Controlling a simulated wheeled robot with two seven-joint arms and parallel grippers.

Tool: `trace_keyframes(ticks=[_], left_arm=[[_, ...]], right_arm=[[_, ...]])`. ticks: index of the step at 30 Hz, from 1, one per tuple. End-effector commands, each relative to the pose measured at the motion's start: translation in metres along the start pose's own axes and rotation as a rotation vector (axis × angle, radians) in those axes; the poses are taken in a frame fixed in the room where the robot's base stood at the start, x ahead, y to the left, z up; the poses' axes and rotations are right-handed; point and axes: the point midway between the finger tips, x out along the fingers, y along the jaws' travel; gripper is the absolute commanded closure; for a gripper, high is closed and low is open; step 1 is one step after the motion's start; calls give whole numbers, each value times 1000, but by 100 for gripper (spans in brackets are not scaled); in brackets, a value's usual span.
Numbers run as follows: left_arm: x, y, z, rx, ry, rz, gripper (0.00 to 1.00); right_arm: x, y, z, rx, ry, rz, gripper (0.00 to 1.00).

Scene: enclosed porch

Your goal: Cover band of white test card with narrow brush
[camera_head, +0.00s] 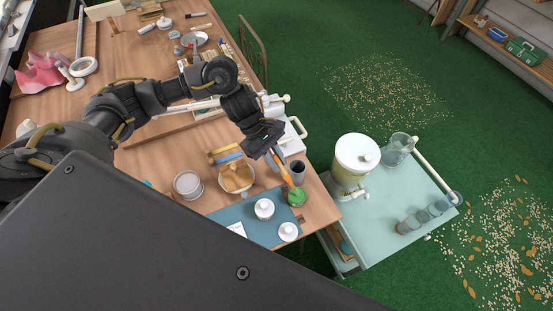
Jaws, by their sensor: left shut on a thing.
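My left gripper (272,150) reaches over the wooden table from the left and is shut on a thin brush with an orange handle (281,167). The brush points down and its lower end is at a small green pot (296,198); I cannot tell whether it is inside or just above it. A white card (238,229) lies on the blue mat (227,215), partly hidden by my own dark body. Its band is too small to make out. My right gripper is out of view.
Two white lidded jars (264,209) (288,232) stand on the mat. A dark cup (297,171), a tan bowl (236,178) and a grey tin (187,183) stand close by. A pale cart (392,222) with a drink dispenser (356,158) and glasses is right of the table.

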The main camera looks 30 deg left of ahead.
Motion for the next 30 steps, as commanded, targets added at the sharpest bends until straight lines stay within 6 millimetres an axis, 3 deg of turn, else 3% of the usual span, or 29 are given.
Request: trace_keyframes(ticks=[30], left_arm=[[1,-1,-1,-1,1,-2,100]], right_arm=[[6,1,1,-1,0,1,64]])
